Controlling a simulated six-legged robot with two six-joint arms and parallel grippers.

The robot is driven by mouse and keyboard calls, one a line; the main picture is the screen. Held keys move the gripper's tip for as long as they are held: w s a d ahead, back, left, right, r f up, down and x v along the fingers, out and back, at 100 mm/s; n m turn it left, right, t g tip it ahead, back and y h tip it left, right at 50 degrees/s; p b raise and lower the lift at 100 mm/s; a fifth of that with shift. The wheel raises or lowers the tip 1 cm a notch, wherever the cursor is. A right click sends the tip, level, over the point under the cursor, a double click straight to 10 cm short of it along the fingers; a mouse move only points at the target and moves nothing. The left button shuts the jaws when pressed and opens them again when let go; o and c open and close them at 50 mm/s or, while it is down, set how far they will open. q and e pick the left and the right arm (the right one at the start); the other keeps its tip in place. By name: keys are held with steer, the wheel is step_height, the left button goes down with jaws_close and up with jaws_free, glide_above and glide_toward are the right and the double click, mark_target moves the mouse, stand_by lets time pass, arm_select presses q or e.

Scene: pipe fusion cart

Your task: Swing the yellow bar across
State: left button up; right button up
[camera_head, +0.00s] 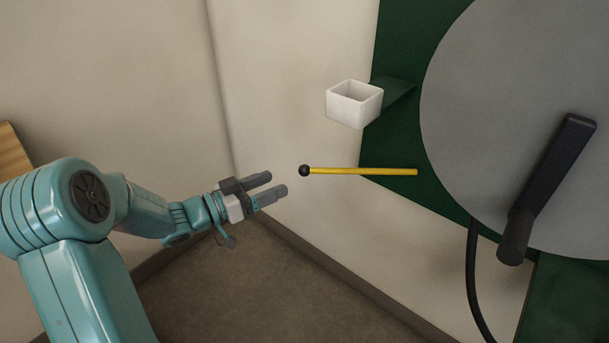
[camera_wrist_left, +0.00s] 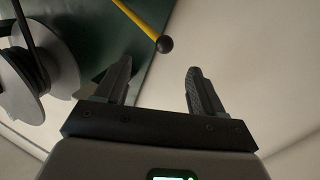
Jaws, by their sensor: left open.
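The yellow bar (camera_head: 365,171) shows in the head view as a thin rod with a black ball (camera_head: 304,171) at its left end. Its right end lies in front of the green panel. My left gripper (camera_head: 275,184) is open and empty, a little to the left of the ball and slightly lower in the picture, apart from it. In the left wrist view the bar (camera_wrist_left: 135,18) and its ball (camera_wrist_left: 165,44) appear beyond the open fingers (camera_wrist_left: 160,85), with nothing between the fingers. My right gripper is not in view.
A large grey disc (camera_head: 480,110) with a black handle (camera_head: 547,190) stands at the right on a green panel (camera_head: 410,30). A white open box (camera_head: 354,103) sits above the bar. A black cable (camera_head: 472,280) hangs below the disc. Pale walls (camera_head: 290,60) stand behind.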

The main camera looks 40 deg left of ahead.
mark_target(301, 172)
arm_select(q)
steer(key=b+x, duration=0.2)
steer(key=x, duration=0.8)
jaws_close()
